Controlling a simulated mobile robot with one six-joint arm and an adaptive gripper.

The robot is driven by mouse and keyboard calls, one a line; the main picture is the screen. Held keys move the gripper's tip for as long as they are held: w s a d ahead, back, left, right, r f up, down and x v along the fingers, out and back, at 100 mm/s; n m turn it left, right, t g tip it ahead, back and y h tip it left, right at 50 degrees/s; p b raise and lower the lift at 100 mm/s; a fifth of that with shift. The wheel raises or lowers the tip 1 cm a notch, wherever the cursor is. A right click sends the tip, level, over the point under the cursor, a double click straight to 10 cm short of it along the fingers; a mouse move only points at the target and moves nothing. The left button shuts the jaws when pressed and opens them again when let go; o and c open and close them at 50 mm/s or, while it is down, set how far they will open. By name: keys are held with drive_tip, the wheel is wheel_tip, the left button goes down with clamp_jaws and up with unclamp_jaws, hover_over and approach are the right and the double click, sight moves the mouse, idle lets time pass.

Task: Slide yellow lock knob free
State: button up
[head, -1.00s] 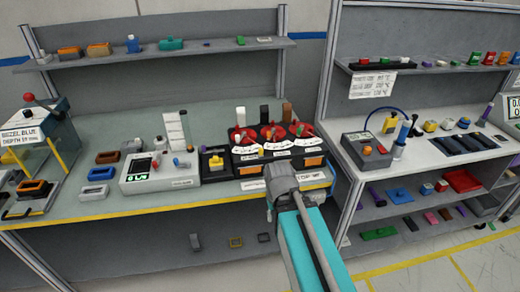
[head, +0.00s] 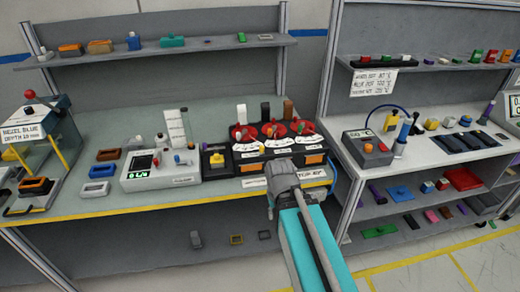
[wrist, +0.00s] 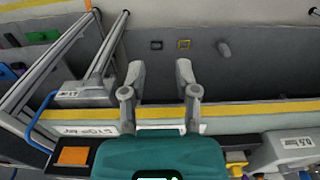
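The yellow lock knob (head: 216,159) sits on a small black block (head: 214,172) at the left end of the dashboard module (head: 282,150). The module has red dials and an orange panel, and in the wrist view its orange panel (wrist: 74,156) shows at lower left. A yellow piece (wrist: 237,168), probably the knob, is cut by the lower edge of the wrist view. My gripper (head: 282,172) is in front of the module, to the right of the knob and apart from it. In the wrist view my gripper (wrist: 160,75) is open, with nothing between its fingers.
A white display box (head: 159,175) stands left of the knob's block. The bench's yellow front edge (head: 150,209) runs below. A white sign (head: 312,176) hangs at the bench's front right. A second rack (head: 352,185) stands close on the right.

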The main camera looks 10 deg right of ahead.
drive_tip(key=shift+o, duration=0.3)
drive_tip(key=shift+o, duration=1.2)
drive_tip(key=shift+w+r, duration=0.2)
wheel_tip(320, 180, up, 21)
drive_tip(key=n+p, duration=1.8)
drive_tip(key=p, duration=0.3)
hover_over(262, 147)
drive_tip(key=shift+w+f, duration=0.15)
drive_tip(key=shift+f, duration=0.1)
drive_tip(key=shift+f, duration=0.2)
wheel_tip(262, 147, down, 13)
drive_tip(key=b, duration=1.4)
drive_tip(key=shift+f, duration=0.2)
